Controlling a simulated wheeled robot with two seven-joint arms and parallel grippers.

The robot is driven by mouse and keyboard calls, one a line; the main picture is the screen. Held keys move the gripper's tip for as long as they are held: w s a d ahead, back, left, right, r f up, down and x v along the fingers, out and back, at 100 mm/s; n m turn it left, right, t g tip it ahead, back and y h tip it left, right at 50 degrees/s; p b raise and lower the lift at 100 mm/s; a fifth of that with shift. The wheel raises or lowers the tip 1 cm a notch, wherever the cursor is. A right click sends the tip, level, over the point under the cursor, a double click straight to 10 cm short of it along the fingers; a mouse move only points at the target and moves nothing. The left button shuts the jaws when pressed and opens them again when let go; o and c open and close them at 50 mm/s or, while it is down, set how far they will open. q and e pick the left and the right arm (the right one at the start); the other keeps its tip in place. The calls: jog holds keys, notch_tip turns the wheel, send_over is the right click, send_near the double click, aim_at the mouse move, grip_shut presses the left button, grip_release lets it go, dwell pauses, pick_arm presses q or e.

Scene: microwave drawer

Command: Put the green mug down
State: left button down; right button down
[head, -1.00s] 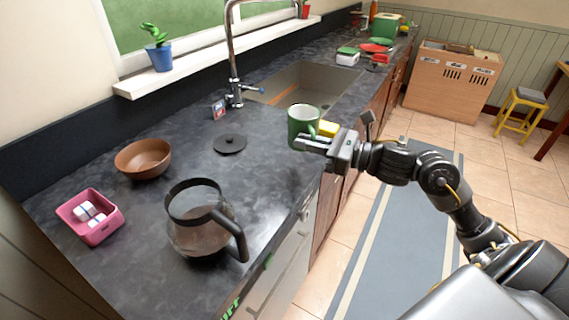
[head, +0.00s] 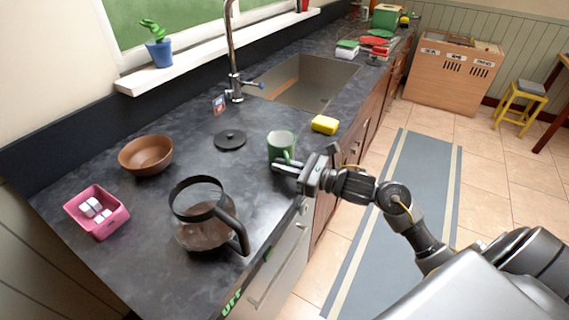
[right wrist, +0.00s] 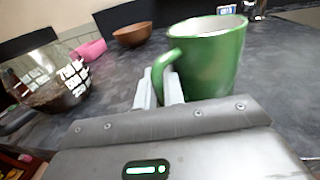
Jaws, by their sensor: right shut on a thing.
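The green mug (head: 280,146) is upright at the counter's front part, between the black lid and the yellow sponge in the head view. My left gripper is not in view.
A glass coffee pot (head: 205,215) stands left of the mug, near the front edge. A black lid (head: 230,139) lies behind-left. A yellow sponge (head: 325,124) is to the right, near the sink (head: 305,82). A brown bowl (head: 146,155) and pink container (head: 97,212) are farther left.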

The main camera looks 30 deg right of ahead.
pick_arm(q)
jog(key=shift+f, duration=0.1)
pick_arm(e)
jog(key=shift+f, duration=0.15)
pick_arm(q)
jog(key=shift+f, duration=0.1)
pick_arm(e)
jog(key=c, duration=1.5)
grip_release()
